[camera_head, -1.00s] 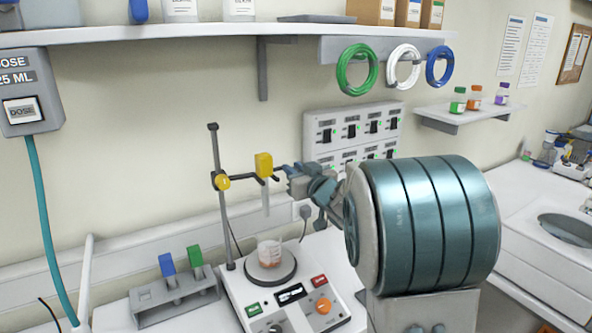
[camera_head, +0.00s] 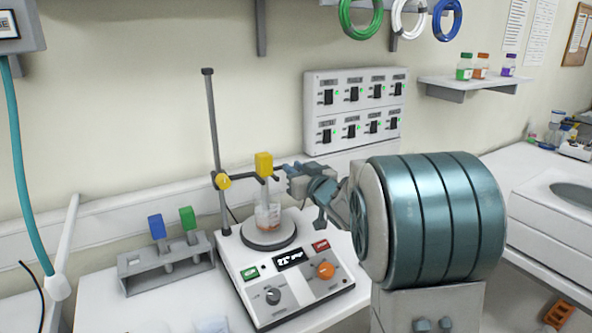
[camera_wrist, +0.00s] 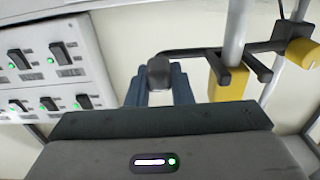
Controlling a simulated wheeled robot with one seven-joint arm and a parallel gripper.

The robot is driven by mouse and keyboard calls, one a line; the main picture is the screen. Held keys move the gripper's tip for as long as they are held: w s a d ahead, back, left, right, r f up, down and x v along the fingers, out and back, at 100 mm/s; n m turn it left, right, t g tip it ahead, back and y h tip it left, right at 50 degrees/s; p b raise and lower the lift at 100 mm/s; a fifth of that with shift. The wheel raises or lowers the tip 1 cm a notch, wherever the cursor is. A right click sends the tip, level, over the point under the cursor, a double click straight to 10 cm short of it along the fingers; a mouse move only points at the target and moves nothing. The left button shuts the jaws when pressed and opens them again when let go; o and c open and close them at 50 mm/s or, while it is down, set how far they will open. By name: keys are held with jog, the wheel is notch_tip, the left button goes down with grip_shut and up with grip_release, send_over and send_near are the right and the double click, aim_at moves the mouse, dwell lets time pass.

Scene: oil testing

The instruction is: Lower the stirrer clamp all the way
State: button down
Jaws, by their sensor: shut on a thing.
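The stirrer clamp (camera_head: 223,181) is a dark arm with a yellow knob on a thin upright rod (camera_head: 213,125), low on it. A yellow block (camera_head: 264,164) on the arm carries a pale stirrer whose lower end is inside the beaker (camera_head: 267,214). The yellow block also shows in the wrist view (camera_wrist: 230,83). My gripper (camera_head: 284,172) is shut on the clamp's dark handle end (camera_wrist: 159,71), right of the block. In the wrist view both blue-grey fingers (camera_wrist: 160,84) press around this handle. The exact gap between stirrer tip and beaker bottom is unclear.
The beaker stands on the round plate of a white stirrer unit (camera_head: 285,285) with green and red buttons. A grey rack (camera_head: 165,268) with blue and green items stands to its left. A switch panel (camera_head: 355,103) is on the wall behind.

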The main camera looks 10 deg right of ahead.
jog(key=shift+f, duration=0.45)
jog(key=c, duration=1.3)
grip_release()
jog(key=shift+r, duration=0.1)
jog(key=shift+s+r, duration=0.1)
jog(key=b+v, duration=0.1)
jog(key=v, duration=1.2)
jog(key=shift+s+d+b, duration=0.15)
jog(key=shift+s+b, duration=0.15)
jog(key=shift+b, duration=0.05)
